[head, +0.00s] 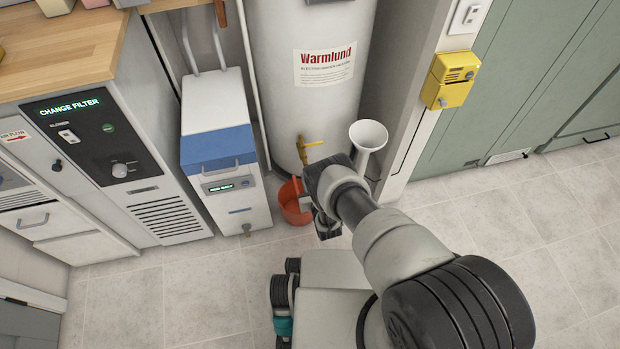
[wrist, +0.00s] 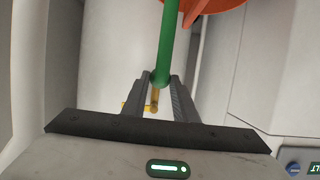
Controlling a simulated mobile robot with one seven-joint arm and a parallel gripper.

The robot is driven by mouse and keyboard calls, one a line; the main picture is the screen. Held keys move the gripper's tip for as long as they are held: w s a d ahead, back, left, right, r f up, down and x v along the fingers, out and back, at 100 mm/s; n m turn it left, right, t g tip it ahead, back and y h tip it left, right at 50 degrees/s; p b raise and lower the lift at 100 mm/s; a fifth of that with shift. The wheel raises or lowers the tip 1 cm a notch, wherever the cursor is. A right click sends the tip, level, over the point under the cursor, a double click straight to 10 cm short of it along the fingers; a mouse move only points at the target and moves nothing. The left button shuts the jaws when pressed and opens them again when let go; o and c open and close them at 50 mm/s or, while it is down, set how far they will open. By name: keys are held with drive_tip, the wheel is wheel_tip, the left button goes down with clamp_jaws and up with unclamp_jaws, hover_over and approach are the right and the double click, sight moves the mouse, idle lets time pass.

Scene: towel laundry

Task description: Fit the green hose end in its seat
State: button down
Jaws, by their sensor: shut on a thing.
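The green hose (wrist: 166,45) runs down from the top of the wrist view to between the two fingers of my gripper (wrist: 159,80). My gripper is shut on it near its end. A brass-coloured piece (wrist: 155,97) shows just beyond the hose end; I cannot tell whether they touch. A bit of yellow shows beside it. In the head view, a yellow-handled brass valve (head: 303,148) sits low on the white water heater (head: 310,110). My gripper (head: 306,203) is below it by the bucket, mostly hidden by my wrist. The hose is not visible in the head view.
An orange bucket (head: 291,203) stands on the floor at the heater's foot; it also shows in the wrist view (wrist: 212,6). A white funnel-topped pipe (head: 368,136) stands right of the heater. A blue-and-white unit (head: 218,150) stands left. Tiled floor at right is clear.

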drive_tip(key=shift+w, duration=0.15)
idle(0.5)
drive_tip(key=shift+w+a, duration=0.3)
drive_tip(key=shift+w, duration=0.65)
drive_tip(key=shift+w+a, duration=0.25)
drive_tip(key=shift+w, duration=0.7)
drive_tip(key=c, duration=1.3)
unclamp_jaws()
drive_tip(key=shift+c, duration=0.2)
